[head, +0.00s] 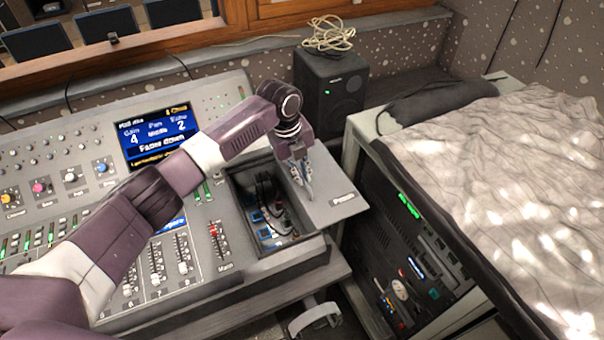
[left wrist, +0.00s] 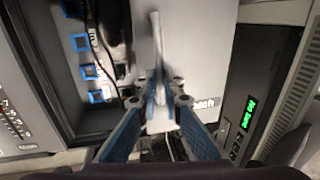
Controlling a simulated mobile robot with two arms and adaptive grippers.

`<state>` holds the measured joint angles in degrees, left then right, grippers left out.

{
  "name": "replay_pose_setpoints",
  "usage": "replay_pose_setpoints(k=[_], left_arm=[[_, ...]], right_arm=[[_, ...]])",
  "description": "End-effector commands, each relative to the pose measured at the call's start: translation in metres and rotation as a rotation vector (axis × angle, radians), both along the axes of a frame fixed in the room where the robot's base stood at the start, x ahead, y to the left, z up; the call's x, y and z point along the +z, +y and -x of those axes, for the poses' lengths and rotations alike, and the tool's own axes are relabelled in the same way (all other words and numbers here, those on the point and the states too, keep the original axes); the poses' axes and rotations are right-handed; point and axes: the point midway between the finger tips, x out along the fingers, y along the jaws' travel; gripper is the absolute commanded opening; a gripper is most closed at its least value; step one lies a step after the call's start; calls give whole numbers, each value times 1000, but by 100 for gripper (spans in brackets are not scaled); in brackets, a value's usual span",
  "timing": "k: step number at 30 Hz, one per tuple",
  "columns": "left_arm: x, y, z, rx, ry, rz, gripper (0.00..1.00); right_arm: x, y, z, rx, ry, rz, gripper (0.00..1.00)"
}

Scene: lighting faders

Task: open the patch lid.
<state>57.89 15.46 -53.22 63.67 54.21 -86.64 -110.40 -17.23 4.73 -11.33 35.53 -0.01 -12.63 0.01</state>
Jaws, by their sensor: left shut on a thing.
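The patch lid (head: 336,190) is a flat grey panel marked "Patch" at the console's right end. It lies to the right of the patch bay (head: 262,215), whose dark recess with blue-rimmed sockets and black cables is largely uncovered. In the left wrist view the lid (left wrist: 200,55) fills the middle, with a pale bar handle (left wrist: 155,45) standing along it. My left gripper (head: 308,190) is over the lid and shut on the handle; its blue-padded fingers also show in the left wrist view (left wrist: 160,92). My right gripper is in neither view.
The mixing console (head: 110,255) with faders, knobs and a lit screen (head: 155,135) lies under my left arm. A black speaker (head: 330,85) with a coiled cable stands behind. A rack (head: 410,250) and a cloth-covered surface (head: 510,170) are to the right.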

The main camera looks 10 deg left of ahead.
Motion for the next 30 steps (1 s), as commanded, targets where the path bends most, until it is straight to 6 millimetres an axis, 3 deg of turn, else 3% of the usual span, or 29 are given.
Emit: replay_pose_setpoints(k=[6,17,30], left_arm=[[1,0,0,0,-1,1,25],[7,1,0,0,-2,1,25],[89,15,9,-1,-3,0,25]], right_arm=[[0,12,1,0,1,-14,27],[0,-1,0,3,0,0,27],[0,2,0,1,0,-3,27]])
